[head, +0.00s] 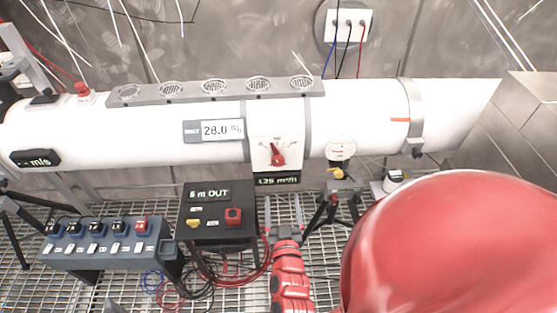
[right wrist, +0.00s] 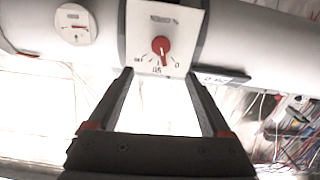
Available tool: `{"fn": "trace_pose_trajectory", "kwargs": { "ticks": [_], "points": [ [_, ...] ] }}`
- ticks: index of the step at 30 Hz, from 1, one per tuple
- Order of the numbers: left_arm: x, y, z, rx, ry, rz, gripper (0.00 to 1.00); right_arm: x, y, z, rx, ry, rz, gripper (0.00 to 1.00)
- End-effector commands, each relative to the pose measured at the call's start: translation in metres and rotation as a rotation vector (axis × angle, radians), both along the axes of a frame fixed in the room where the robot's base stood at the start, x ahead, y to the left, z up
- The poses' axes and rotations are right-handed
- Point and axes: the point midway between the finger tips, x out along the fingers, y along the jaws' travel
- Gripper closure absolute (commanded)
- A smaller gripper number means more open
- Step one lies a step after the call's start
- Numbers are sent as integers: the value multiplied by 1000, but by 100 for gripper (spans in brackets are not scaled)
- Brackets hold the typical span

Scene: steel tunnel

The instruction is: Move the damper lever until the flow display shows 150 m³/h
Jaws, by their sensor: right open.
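The damper lever (head: 278,155) is a red pointer knob on a white scale plate (head: 262,128) on the big white duct. The dark flow display (head: 278,180) under the plate seems to read 125 m³/h in green. My right gripper (head: 283,199) is below the plate, open and empty, fingers pointing towards the duct. In the right wrist view the lever (right wrist: 161,46) lies ahead of and between the spread fingers of this gripper (right wrist: 159,73), apart from them. The flow display cannot be made out there. My left gripper is not in view.
A white display (head: 221,129) reading about 28.0 is left of the plate; a round gauge (head: 341,149) is to its right. A black box (head: 216,220) marked "5 m OUT" and a switch panel (head: 105,240) stand lower left. Cables lie on the grating floor.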

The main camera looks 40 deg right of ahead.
Motion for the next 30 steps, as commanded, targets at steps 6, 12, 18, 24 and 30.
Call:
{"fn": "trace_pose_trajectory", "kwargs": {
  "ticks": [6, 12, 18, 24, 30],
  "points": [
    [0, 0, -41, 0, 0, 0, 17, 43, -27, -6, -3, -11, -3, 17],
    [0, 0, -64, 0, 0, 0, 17, 80, -51, -4, -3, -10, -4, 17],
    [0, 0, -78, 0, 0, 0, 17, 112, -70, -2, -3, -10, -2, 17],
    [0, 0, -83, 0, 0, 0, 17, 130, -80, -1, 0, -6, -1, 17],
    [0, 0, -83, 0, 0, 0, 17, 134, -83, 0, -2, -5, 0, 17]
  ]
}}
